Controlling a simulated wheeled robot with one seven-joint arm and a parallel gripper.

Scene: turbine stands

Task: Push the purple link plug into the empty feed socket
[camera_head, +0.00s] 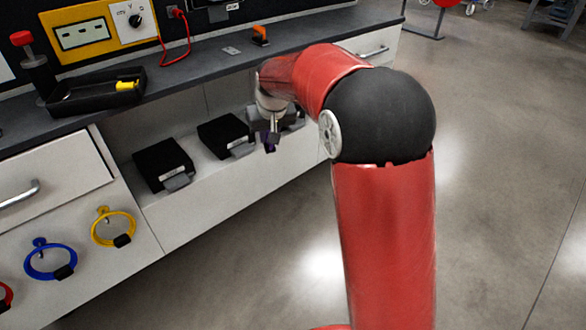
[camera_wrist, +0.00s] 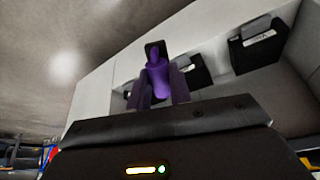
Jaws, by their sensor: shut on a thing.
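The purple link plug (camera_wrist: 157,78) is between the fingers of my gripper (camera_wrist: 160,95) in the wrist view. Its body is purple, with a dark end at the top. In the head view a small bit of the plug (camera_head: 269,148) shows below my gripper (camera_head: 272,138), which is in front of the open shelf under the bench. My gripper is shut on the plug and holds it in the air, apart from the shelf. I cannot pick out the empty feed socket for certain in either view.
Black boxes with labels stand on the low shelf, one at the left (camera_head: 163,163) and one in the middle (camera_head: 226,135); my arm partly hides the area to the right. A black tray (camera_head: 95,94) is on the bench. Coloured cable loops hang on the front. The floor at right is clear.

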